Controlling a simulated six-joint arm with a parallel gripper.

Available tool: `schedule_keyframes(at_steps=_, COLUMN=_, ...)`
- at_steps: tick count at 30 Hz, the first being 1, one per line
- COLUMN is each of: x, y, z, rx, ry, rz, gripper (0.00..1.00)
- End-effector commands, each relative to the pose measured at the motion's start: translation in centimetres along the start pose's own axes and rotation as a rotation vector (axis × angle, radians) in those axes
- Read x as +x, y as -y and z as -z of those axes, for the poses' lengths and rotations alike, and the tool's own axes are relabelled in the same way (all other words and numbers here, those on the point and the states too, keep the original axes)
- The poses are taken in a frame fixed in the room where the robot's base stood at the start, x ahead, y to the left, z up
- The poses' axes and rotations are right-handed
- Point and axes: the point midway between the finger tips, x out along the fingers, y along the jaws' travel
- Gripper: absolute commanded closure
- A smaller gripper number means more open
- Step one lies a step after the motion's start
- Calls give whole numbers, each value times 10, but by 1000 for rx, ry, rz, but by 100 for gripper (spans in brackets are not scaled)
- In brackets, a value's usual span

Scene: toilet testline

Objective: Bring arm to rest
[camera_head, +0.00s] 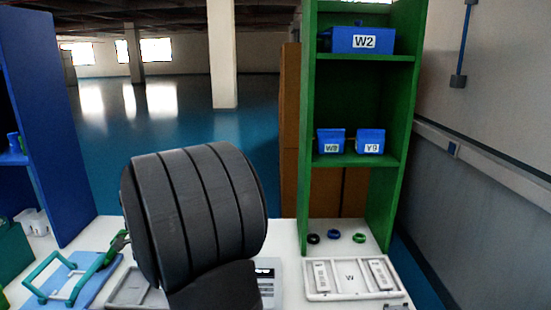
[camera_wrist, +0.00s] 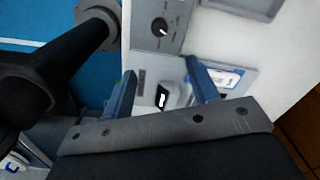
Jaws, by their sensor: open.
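My gripper (camera_wrist: 160,68) shows in the wrist view with its two blue fingers spread apart. Nothing is held between them. Beyond the fingers lie a grey panel with a round black knob (camera_wrist: 160,27), a small dark part with a white mark (camera_wrist: 163,97), and a grey device with a lit display (camera_wrist: 222,77). In the head view my dark arm link fills the middle and hides part of the white table (camera_head: 285,240); the gripper itself is not visible there.
A green shelf (camera_head: 308,130) at the right holds blue bins labelled W2 (camera_head: 363,40), W9 (camera_head: 331,141) and Y9 (camera_head: 370,141). Small rings (camera_head: 336,235) and a white tray (camera_head: 350,279) sit at the table's right. A blue board (camera_head: 70,285) with a teal handle lies left.

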Motion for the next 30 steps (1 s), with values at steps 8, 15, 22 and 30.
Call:
schedule_keyframes(at_steps=8, x=64, y=-2, z=0, rx=0, ry=-1, rz=-10, gripper=46)
schedule_keyframes(at_steps=15, x=112, y=-2, z=0, rx=0, ry=-1, rz=-8, gripper=46)
schedule_keyframes(at_steps=22, x=158, y=-2, z=0, rx=0, ry=-1, rz=-9, gripper=46)
schedule_keyframes(at_steps=30, x=177, y=-1, z=0, rx=-129, ry=0, rz=-4, gripper=46)
